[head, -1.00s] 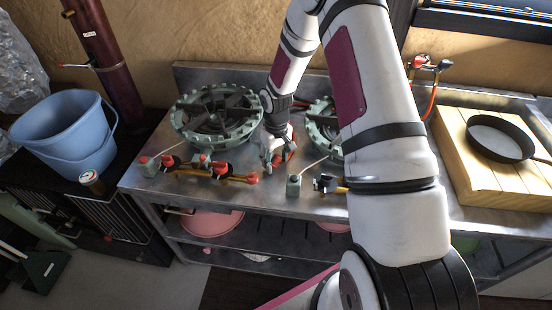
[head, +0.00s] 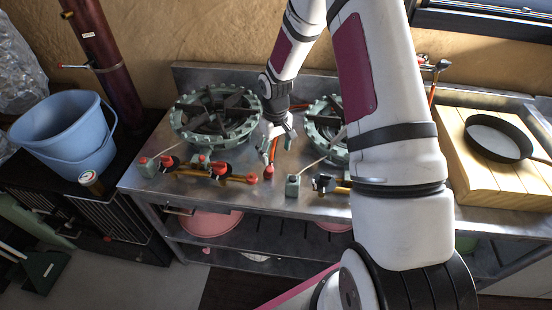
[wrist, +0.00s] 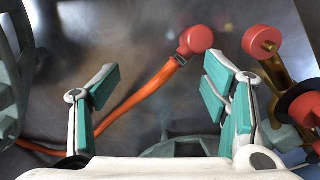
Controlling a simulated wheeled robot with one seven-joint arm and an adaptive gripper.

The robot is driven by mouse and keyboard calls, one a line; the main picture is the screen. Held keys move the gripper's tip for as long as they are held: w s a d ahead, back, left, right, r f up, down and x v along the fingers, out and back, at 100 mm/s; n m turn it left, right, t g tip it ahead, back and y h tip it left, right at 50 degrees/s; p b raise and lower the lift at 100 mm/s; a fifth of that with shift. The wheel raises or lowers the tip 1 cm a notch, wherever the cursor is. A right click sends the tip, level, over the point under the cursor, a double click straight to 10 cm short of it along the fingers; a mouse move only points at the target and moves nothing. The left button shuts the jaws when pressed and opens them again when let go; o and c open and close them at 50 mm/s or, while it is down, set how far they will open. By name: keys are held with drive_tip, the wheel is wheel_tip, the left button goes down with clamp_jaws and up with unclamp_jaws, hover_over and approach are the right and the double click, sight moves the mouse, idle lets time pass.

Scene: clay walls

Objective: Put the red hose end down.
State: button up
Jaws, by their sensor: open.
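The red hose end (head: 268,172) lies on the metal counter, in front of the left gas burner's right side. In the wrist view the red hose end (wrist: 197,39) is a rounded red elbow on an orange hose (wrist: 140,95), with a dark clamp at the joint. My gripper (head: 277,143) is open above the counter, just behind the hose end. In the wrist view the teal-padded fingers of my gripper (wrist: 160,88) stand wide apart. The hose runs between them, and the red end shows beyond the tips, apart from both pads.
A brass gas valve with a red cap (wrist: 262,41) stands close to the right finger. Green burners (head: 215,115) flank my gripper. A small grey-green block (head: 293,186) stands right of the hose end. A wooden board with a pan (head: 500,138) is at the right.

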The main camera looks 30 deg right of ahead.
drive_tip(key=s+a+r+t, duration=0.1)
drive_tip(key=s+r, duration=0.2)
drive_tip(key=r, duration=0.6)
drive_tip(key=s+a+r+h, duration=0.1)
drive_tip(key=s+a+r, duration=0.15)
drive_tip(key=r, duration=0.55)
drive_tip(key=s+a+r+t, duration=0.1)
drive_tip(key=s+r, duration=0.3)
drive_tip(key=r, duration=0.5)
drive_tip(key=s+a+r+t, duration=0.1)
drive_tip(key=s+a+r, duration=0.1)
drive_tip(key=s, duration=0.7)
drive_tip(key=s+a+r+m+t+y, duration=0.1)
drive_tip(key=s+a+r, duration=0.2)
drive_tip(key=s, duration=0.7)
drive_tip(key=shift+s+a+r+t, duration=0.15)
drive_tip(key=shift+s+r+t, duration=0.15)
drive_tip(key=shift+r, duration=0.75)
